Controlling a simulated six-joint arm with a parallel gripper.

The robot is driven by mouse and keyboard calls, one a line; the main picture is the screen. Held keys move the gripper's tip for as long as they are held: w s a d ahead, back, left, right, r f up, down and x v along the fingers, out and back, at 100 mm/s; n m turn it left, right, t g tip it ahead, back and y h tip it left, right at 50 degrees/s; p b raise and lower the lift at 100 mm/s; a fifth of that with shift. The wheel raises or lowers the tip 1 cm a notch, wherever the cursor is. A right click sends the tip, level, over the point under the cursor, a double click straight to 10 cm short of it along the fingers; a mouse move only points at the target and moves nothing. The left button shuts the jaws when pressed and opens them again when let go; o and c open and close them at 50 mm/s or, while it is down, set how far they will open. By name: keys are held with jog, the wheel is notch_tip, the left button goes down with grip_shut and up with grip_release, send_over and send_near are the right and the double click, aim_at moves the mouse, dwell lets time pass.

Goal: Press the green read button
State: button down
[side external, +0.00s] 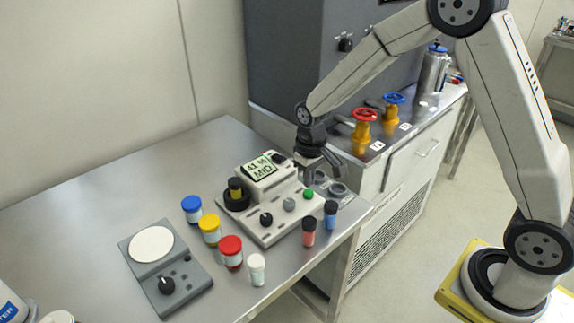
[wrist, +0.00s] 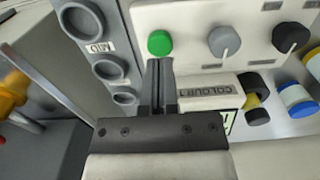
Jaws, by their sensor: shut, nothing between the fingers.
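The green button (side external: 308,194) sits on the right end of the white instrument's front panel (side external: 285,212). In the wrist view the green button (wrist: 160,43) shows just beyond my fingertips. My gripper (side external: 309,181) is shut and empty, pointing down above the panel's right end. In the wrist view its fingertips (wrist: 160,62) appear right beside the button's lower edge; I cannot tell whether they touch it. The instrument's display (side external: 260,166) reads "41 %" and "MID". A grey knob (wrist: 224,41) and a black knob (wrist: 290,37) lie along the panel beside the button.
A vial rack (side external: 342,190) adjoins the instrument, with red (side external: 309,231) and blue (side external: 330,215) vials in front. Blue, yellow, red and white-capped jars stand left. A grey stirrer plate (side external: 178,285) is farther left. Red and blue valves (side external: 365,125) stand behind. The table's back left is clear.

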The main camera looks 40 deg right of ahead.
aim_at(308, 192)
jog(key=shift+r, duration=0.1)
jog(key=shift+r, duration=2.45)
jog(key=s+t, duration=0.2)
jog(key=s, duration=1.3)
jog(key=shift+s+f+t, duration=0.3)
